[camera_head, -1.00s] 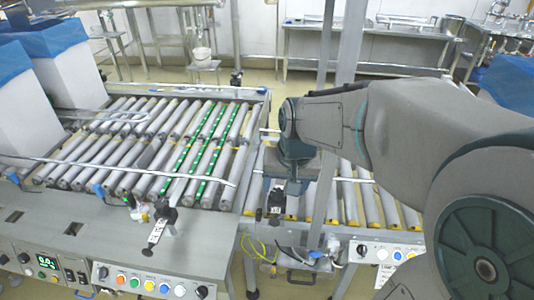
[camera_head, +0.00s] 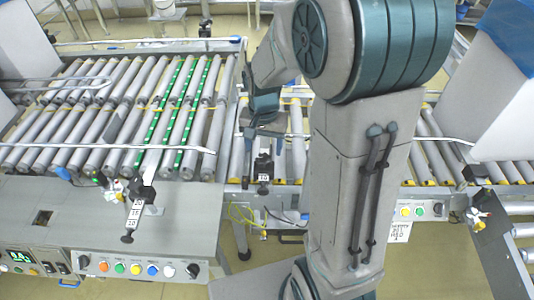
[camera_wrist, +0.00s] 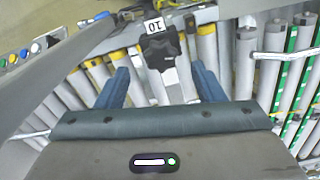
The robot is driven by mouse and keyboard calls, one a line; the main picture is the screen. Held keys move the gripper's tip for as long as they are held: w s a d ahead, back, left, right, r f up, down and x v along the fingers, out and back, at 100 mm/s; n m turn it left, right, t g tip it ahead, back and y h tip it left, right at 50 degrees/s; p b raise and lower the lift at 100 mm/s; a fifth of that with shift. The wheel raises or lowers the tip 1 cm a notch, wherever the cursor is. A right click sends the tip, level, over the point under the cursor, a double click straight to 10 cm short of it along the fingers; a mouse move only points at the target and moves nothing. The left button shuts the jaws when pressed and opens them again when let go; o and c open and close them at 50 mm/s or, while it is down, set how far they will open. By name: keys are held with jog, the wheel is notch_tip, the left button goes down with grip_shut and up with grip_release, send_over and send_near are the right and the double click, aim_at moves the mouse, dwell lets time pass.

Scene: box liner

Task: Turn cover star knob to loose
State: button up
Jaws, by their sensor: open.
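A black star knob (camera_wrist: 160,48) with a white tag marked 10 (camera_wrist: 154,27) lies ahead of my gripper (camera_wrist: 160,78) in the wrist view. The knob appears just beyond the fingertips; I cannot tell the exact gap. In the head view the knob (camera_head: 263,168) sits on the conveyor's front rail, below my gripper (camera_head: 262,132). Another black knob (camera_head: 146,193) with several numbered tags stands on the left machine. No label reading "cover" is legible.
Roller conveyors (camera_head: 130,125) with green strips lie to the left, and more rollers lie right. Metal guide rails (camera_head: 110,146) run across them. A control panel (camera_head: 130,267) with coloured buttons is at the front left. A white box (camera_head: 510,100) stands at right.

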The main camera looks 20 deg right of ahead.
aim_at(264, 158)
jog(key=shift+f, duration=2.2)
jog(key=c, duration=1)
jog(key=shift+o, duration=0.3)
jog(key=shift+d, duration=0.35)
jog(key=shift+a, duration=0.3)
